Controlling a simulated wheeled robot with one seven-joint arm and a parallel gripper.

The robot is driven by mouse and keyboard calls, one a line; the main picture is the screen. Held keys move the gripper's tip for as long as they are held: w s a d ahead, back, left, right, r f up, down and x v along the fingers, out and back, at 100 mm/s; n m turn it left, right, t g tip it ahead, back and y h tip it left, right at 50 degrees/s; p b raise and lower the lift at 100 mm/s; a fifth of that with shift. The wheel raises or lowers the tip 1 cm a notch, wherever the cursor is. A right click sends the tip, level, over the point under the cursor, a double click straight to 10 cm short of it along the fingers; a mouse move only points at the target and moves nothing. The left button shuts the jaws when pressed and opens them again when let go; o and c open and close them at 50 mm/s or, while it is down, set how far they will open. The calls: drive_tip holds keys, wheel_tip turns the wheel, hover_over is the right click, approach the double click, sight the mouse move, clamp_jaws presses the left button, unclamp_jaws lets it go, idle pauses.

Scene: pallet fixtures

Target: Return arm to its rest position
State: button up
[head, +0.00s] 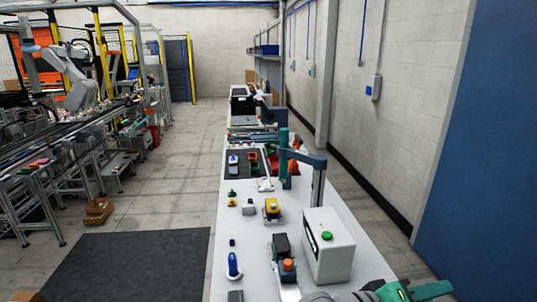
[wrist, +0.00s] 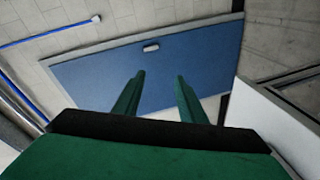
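My gripper (head: 418,291) shows at the bottom right corner of the head view, green, off the right edge of the long white bench (head: 338,213). In the wrist view its two green fingers (wrist: 158,98) stand apart with nothing between them. Beyond the fingers the wrist view shows a blue wall panel (wrist: 210,65), a pale wall and some floor. Only part of my arm shows in the head view, at the bottom edge.
A white box with a green button (head: 328,250) stands on the bench near my gripper. A post with a teal arm (head: 302,158) rises behind it. Small fixtures and a blue item (head: 233,266) sit along the bench. A dark mat (head: 130,265) lies on open floor at left.

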drive_tip(key=w+a+f+n+t+y, duration=0.1)
drive_tip(key=w+a+f+n+t, duration=0.3)
drive_tip(key=w+a+n+t, duration=0.5)
drive_tip(key=s+a+f+n+t+y, duration=0.1)
drive_tip(key=s+a+f+t+y, duration=0.3)
drive_tip(key=f, duration=0.3)
drive_tip(key=s+a+f+n+t+y, duration=0.1)
drive_tip(key=s+a+f+t+y, duration=0.1)
drive_tip(key=s+a+f+y, duration=0.3)
drive_tip(key=s+a+f+m+g+y, duration=0.15)
drive_tip(key=s+a+f+y, duration=0.25)
drive_tip(key=s+a+f, duration=0.6)
drive_tip(key=s+a+f+m+y, duration=0.1)
drive_tip(key=s+a+m, duration=0.3)
drive_tip(key=s, duration=0.3)
drive_tip(key=s+a+f+m+g, duration=0.1)
drive_tip(key=s+a+m, duration=0.2)
drive_tip(key=s, duration=0.4)
drive_tip(key=shift+s+a+f+m+y, duration=0.25)
drive_tip(key=shift+a+f+m+y, duration=0.1)
drive_tip(key=shift+y, duration=0.05)
